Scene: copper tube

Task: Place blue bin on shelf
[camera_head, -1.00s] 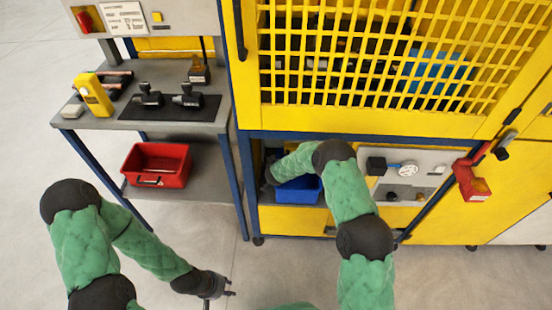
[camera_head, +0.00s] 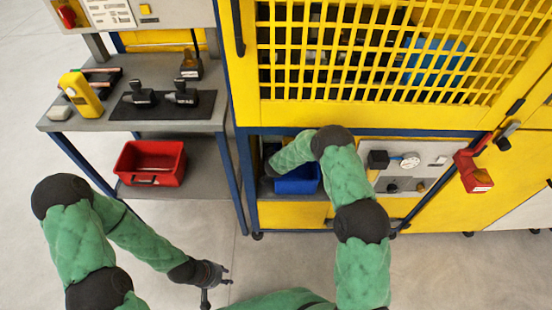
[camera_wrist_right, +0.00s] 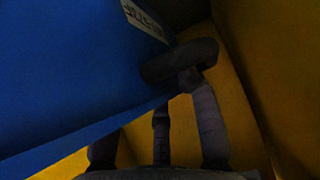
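The blue bin (camera_head: 298,180) sits in the low opening of the yellow machine. My right arm reaches into this opening, and its gripper is hidden at the bin in the head view. In the right wrist view, the bin's blue wall (camera_wrist_right: 75,70) fills the left side, with a white label at its top. The right gripper (camera_wrist_right: 165,105) is at the bin's edge, one dark fingertip overlapping the blue wall and other fingers partly behind its lower edge. How firmly it closes is unclear. My left gripper (camera_head: 218,280) is open and empty above the floor. A grey lower shelf (camera_head: 205,182) is under the workbench.
A red bin (camera_head: 150,163) stands on the lower shelf. Tools and a yellow device (camera_head: 82,94) lie on the bench above. Blue posts and the yellow machine frame closely bound the opening. A red lock box (camera_head: 474,172) hangs at the right. The floor in front is clear.

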